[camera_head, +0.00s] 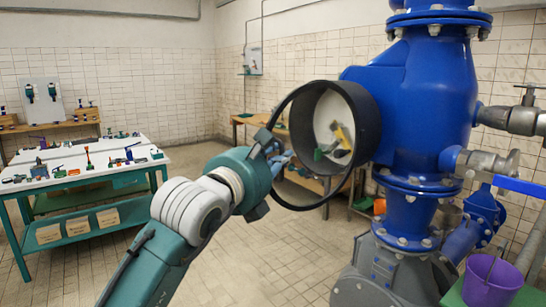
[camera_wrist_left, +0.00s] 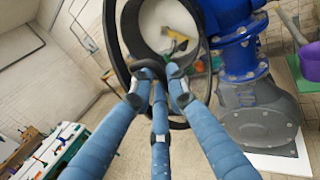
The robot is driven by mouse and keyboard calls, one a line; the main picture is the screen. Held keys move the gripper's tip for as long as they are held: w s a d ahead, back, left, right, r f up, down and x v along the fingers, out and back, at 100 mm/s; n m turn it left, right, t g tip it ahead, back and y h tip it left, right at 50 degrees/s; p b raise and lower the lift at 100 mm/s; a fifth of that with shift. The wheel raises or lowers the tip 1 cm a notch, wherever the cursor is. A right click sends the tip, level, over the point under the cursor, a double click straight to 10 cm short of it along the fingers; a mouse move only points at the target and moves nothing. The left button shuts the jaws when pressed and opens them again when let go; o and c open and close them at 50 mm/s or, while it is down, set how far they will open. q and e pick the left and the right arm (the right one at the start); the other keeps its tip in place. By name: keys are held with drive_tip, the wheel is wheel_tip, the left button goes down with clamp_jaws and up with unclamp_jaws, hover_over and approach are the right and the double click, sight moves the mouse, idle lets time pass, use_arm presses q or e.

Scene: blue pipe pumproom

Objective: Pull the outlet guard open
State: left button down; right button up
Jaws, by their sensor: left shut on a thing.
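The outlet guard (camera_head: 292,207) is a thin black ring at the round black outlet (camera_head: 368,112) of the blue pump body (camera_head: 425,85). The ring stands at an angle to the outlet, its left side swung away from the rim. My left gripper (camera_head: 276,150) is shut on the ring's left side. In the left wrist view the blue fingers (camera_wrist_left: 160,76) close around a dark part of the guard (camera_wrist_left: 111,35). Yellow and green items (camera_head: 336,142) show inside the pale outlet. The guard's hinge is not clearly seen. My right gripper is out of view.
A white-topped table (camera_head: 75,158) with several small tools stands at the left. A wooden bench (camera_head: 310,182) is behind the guard. A purple bucket (camera_head: 490,280) and grey valves (camera_head: 490,162) are at the right. The floor left of the pump is open.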

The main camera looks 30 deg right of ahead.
use_arm(q)
drive_tip(key=c, duration=1.9)
unclamp_jaws()
drive_tip(key=shift+s+d+r, duration=0.15)
drive_tip(key=shift+r, duration=0.05)
drive_tip(key=shift+o, duration=1.1)
drive_tip(key=shift+d, duration=0.2)
drive_tip(key=v, duration=1.1)
drive_tip(key=shift+s+a, duration=0.25)
drive_tip(key=shift+a, duration=0.1)
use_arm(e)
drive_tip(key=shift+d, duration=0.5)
use_arm(q)
drive_tip(key=shift+f, duration=0.1)
